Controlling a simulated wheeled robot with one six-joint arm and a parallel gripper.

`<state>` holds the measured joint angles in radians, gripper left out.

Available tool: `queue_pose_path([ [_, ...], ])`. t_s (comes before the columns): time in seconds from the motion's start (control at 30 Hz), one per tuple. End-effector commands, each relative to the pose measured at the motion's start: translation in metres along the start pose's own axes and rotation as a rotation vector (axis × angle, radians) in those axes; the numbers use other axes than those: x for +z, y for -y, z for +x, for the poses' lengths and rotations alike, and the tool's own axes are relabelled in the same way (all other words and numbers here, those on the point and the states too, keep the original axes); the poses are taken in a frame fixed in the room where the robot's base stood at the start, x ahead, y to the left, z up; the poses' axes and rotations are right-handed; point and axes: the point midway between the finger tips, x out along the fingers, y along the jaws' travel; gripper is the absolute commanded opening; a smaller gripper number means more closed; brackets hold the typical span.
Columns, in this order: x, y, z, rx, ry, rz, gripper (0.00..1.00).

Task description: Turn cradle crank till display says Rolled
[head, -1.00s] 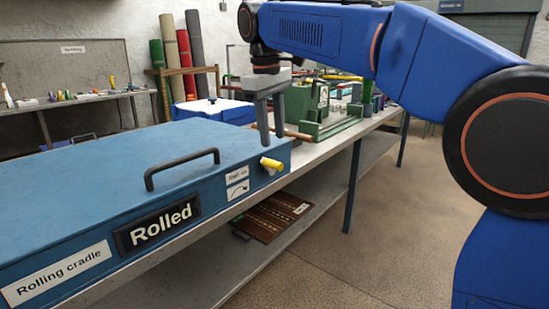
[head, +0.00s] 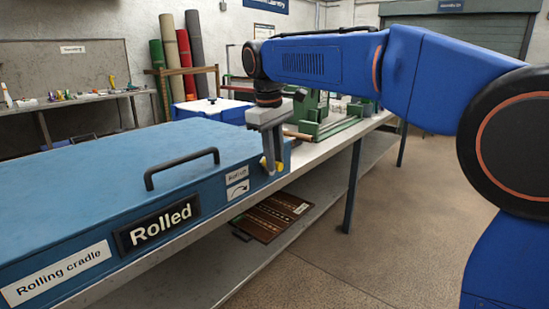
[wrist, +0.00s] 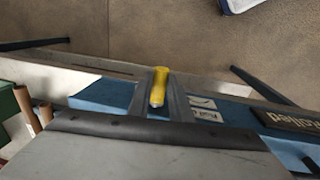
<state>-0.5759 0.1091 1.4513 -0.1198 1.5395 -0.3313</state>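The blue rolling cradle (head: 110,165) fills the left foreground in the head view. Its black display (head: 157,226) reads "Rolled"; part of it shows at the right of the wrist view (wrist: 290,122). The yellow crank handle (head: 279,167) is at the cradle's right front corner. My gripper (head: 271,168) is lowered over the handle, and a finger partly hides it. In the wrist view the yellow handle (wrist: 159,88) lies between my two fingers. I cannot tell whether they press on it or only straddle it.
A black bar handle (head: 183,167) stands on the cradle's lid. A label with a curved arrow (head: 237,188) is beside the crank. Green equipment (head: 312,115) stands further along the bench. A brown board (head: 270,217) lies on the shelf below. The floor at right is clear.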

Motion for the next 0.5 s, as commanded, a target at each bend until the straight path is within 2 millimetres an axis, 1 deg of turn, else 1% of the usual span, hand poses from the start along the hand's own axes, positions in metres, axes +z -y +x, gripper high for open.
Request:
queue_pose_path([
  [0.03,0.000,0.000,0.000,0.000,0.000,0.000,0.03],
  [0.07,0.000,0.000,0.000,0.000,0.000,0.000,0.00],
  [0.27,0.000,-0.002,0.000,-0.015,0.002,0.003,0.00],
  [0.5,0.000,-0.013,-0.002,-0.151,0.004,0.006,0.00],
])
